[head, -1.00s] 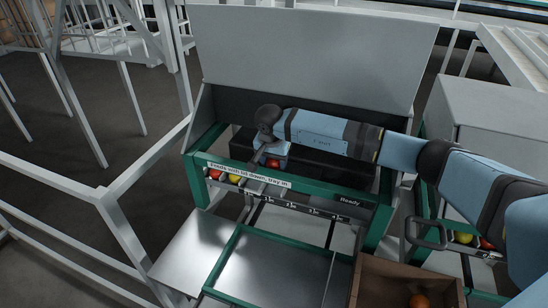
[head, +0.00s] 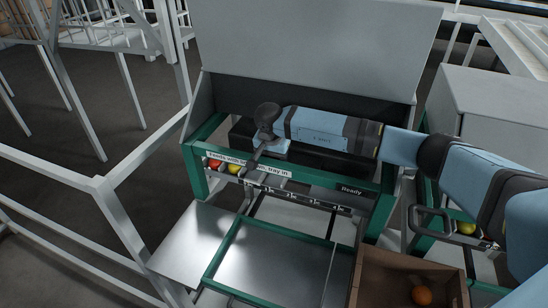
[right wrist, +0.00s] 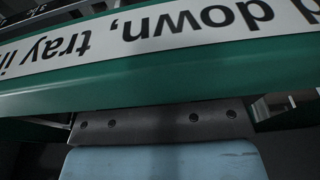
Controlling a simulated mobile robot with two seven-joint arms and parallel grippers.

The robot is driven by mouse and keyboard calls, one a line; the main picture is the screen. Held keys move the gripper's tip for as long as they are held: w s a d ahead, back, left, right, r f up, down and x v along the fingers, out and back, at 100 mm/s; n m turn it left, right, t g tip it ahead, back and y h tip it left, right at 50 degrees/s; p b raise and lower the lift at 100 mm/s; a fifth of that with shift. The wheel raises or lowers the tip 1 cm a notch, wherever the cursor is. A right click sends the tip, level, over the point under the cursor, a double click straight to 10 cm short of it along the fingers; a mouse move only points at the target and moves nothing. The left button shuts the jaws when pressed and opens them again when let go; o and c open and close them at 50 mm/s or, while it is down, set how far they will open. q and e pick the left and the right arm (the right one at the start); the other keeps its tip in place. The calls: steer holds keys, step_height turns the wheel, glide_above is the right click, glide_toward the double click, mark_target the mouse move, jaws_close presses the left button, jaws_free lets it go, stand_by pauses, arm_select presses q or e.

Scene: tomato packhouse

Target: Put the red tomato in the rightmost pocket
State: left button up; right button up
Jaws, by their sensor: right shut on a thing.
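My right arm reaches in from the right, and my right gripper (head: 253,163) points down at the green front rail (head: 310,180) of the machine. It is shut; the red tomato it holds is hidden behind the gripper and rail. Numbered pocket marks (head: 312,203) run along the front, with the highest number at the right; the pocket insides are hard to see. The gripper is over the left part of this row. In the right wrist view the label (right wrist: 160,40) is close and upside down; fingertips and tomato do not show. My left gripper is not in view.
The raised lid (head: 310,50) stands behind. A cardboard box (head: 375,270) holds an orange tomato (head: 421,295).

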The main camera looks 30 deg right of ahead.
steer(key=o, duration=0.8)
steer(key=shift+c, duration=0.2)
steer(key=shift+s+a+r+p, duration=0.15)
steer(key=shift+r+p, duration=0.3)
steer(key=shift+r, duration=0.3)
steer(key=shift+s+a+r+p, duration=0.1)
steer(key=shift+r+p, duration=0.3)
steer(key=shift+r, duration=0.35)
steer(key=shift+s+a+r+p, duration=0.15)
steer(key=shift+r+p, duration=0.3)
steer(key=shift+r, duration=0.3)
steer(key=shift+a+r+p, duration=0.1)
steer(key=shift+r+p, duration=0.3)
steer(key=shift+r, duration=0.35)
steer(key=shift+s+a+r+p, duration=0.15)
steer(key=shift+r+p, duration=0.3)
steer(key=shift+r, duration=0.4)
steer(key=r, duration=0.1)
steer(key=r+p, duration=0.1)
steer(key=r, duration=0.2)
steer(key=shift+s+a+p, duration=0.3)
steer(key=shift+p, duration=0.1)
